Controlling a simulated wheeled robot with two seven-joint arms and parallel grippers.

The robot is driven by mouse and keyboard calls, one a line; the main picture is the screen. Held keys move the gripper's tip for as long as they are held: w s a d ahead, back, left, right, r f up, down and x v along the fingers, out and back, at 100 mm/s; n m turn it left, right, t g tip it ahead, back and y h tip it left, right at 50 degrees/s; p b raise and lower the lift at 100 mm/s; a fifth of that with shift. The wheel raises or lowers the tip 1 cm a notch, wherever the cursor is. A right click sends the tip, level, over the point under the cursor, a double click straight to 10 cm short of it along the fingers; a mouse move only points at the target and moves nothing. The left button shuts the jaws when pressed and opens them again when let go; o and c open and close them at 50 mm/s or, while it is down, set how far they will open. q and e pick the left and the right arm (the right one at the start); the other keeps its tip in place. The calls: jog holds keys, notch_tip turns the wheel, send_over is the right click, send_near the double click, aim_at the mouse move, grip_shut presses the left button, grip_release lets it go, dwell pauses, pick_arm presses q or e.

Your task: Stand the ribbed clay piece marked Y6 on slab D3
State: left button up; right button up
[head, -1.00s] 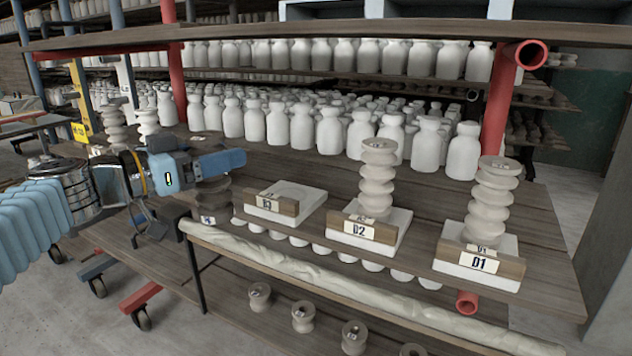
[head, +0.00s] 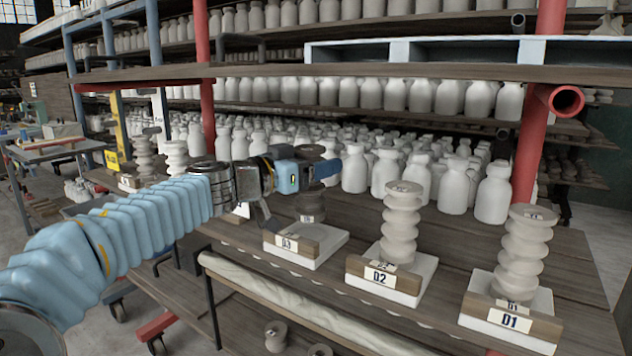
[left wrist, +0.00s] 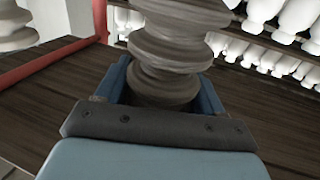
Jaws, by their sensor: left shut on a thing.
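My left gripper (head: 318,172) is shut around the upper part of a dark grey-brown ribbed clay piece (head: 311,204). The piece is upright, with a small tag at its base too small to read as Y6. In the left wrist view the ribbed piece (left wrist: 168,50) sits between the blue fingers, its lower part hidden by the gripper. Slab D3 (head: 325,242), a pale slab with a brown front block labelled D3, is bare. The held piece appears over or just behind its back edge; I cannot tell which. My right gripper is not in view.
Slabs D2 (head: 418,286) and D1 (head: 541,302) to the right each bear a pale ribbed piece. Rows of white bottles (head: 388,172) stand behind. A red post (head: 537,150) rises at the right. Other ribbed pieces (head: 144,158) stand at the left.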

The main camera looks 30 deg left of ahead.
pick_arm(q)
jog(key=shift+f, duration=1.65)
jog(key=shift+f, duration=0.2)
jog(key=o, duration=1.5)
jog(key=shift+s+a+r, duration=0.1)
jog(key=shift+s+r, duration=0.05)
jog(key=v, duration=1.1)
jog(key=shift+s+a, duration=0.1)
jog(key=shift+s, duration=0.2)
